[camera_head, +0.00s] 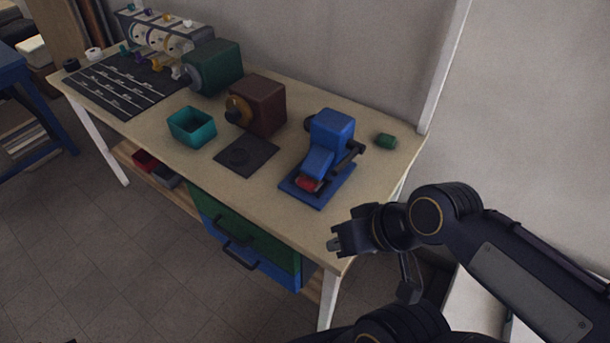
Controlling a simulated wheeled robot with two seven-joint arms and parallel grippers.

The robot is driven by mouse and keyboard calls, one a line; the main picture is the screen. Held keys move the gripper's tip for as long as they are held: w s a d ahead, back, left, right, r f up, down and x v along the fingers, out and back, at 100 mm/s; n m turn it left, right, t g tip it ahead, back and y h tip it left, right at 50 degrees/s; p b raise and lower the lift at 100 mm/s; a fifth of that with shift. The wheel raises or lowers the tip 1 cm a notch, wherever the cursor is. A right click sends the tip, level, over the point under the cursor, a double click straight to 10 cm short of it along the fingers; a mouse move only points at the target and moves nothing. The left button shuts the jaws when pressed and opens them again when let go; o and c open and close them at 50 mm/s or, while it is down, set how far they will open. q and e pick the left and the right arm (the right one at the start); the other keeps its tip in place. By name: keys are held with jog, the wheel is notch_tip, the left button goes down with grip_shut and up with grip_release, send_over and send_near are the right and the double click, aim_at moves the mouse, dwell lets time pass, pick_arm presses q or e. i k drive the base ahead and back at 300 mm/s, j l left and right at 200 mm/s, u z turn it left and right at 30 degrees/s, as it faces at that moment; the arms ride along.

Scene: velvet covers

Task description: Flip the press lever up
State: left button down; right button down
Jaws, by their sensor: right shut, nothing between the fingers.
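A blue press (331,133) stands on a blue base plate near the right end of the workbench. A dark lever (350,154) shows at the press's right side and appears lowered. A red piece (309,184) sits at the front of the press, under its blue sloped part. My left gripper is not in view.
On the workbench (250,195) stand a brown box (262,103), a green box (215,65), a teal bin (192,127) and a dark square pad (246,154). A green cylinder (386,141) lies right of the press. Drawers (250,243) are under the front edge.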

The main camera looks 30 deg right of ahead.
aim_at(356, 147)
jog(key=z, duration=1.25)
jog(key=l+u, duration=0.15)
jog(key=l, duration=0.35)
jog(key=k+l+u, duration=0.15)
jog(key=l, duration=0.35)
jog(key=i, duration=0.05)
